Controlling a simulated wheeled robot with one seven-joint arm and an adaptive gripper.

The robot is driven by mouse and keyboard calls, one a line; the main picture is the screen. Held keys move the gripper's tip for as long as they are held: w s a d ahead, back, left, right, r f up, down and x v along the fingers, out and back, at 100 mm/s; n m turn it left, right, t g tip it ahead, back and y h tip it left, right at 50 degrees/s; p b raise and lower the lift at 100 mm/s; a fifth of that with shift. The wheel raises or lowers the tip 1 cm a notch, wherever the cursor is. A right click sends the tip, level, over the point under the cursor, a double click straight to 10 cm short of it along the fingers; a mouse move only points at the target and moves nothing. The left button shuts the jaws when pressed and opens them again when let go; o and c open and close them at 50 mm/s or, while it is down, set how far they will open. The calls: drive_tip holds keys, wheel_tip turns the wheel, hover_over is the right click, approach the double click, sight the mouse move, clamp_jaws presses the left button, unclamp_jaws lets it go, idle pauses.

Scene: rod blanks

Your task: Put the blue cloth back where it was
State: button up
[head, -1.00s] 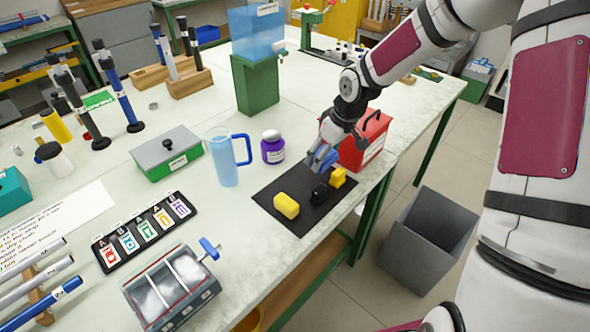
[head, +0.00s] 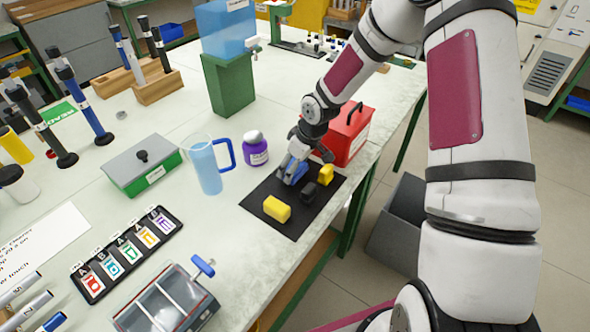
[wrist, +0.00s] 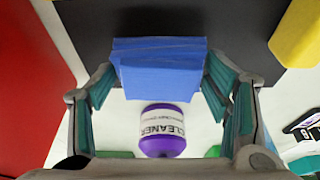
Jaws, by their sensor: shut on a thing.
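The blue cloth (head: 295,174) is a folded stack held between the fingers of my gripper (head: 292,168). In the wrist view the cloth (wrist: 158,72) sits between the two finger pads, with the black mat (head: 300,223) behind it. My gripper is pointed down over the far left part of the mat. Whether the cloth touches the mat I cannot tell. On the mat are a yellow block (head: 277,208) in front, a black block (head: 309,192) and a smaller yellow block (head: 325,175) to the right of the cloth.
A red box (head: 348,135) is close on the right behind my gripper. A grey bin (head: 398,225) stands on the floor past the table edge.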

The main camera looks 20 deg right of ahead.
drive_tip(key=shift+f, duration=0.9)
drive_tip(key=o, duration=1.1)
drive_tip(key=shift+f, duration=0.15)
drive_tip(key=s+d+r+m+h, duration=0.1)
drive_tip(key=s+r, duration=0.4)
drive_tip(key=r, duration=0.5)
drive_tip(key=s+d+r+m+h+p, duration=0.1)
drive_tip(key=s+r+h, duration=0.1)
drive_tip(key=s+r, duration=0.55)
drive_tip(key=s+d+r+m+h, duration=0.1)
drive_tip(key=s+r, duration=0.3)
drive_tip(key=r, duration=0.7)
drive_tip(key=s+a+r+m, duration=0.1)
drive_tip(key=s+r, duration=0.1)
drive_tip(key=s, duration=0.3)
drive_tip(key=s+a+r+m+t+y, duration=0.1)
drive_tip(key=s+r, duration=0.1)
drive_tip(key=s, duration=0.3)
drive_tip(key=s+a+r+m+t+y, duration=0.1)
drive_tip(key=s+r+m, duration=0.1)
drive_tip(key=s, duration=0.4)
drive_tip(key=shift+r, duration=0.55)
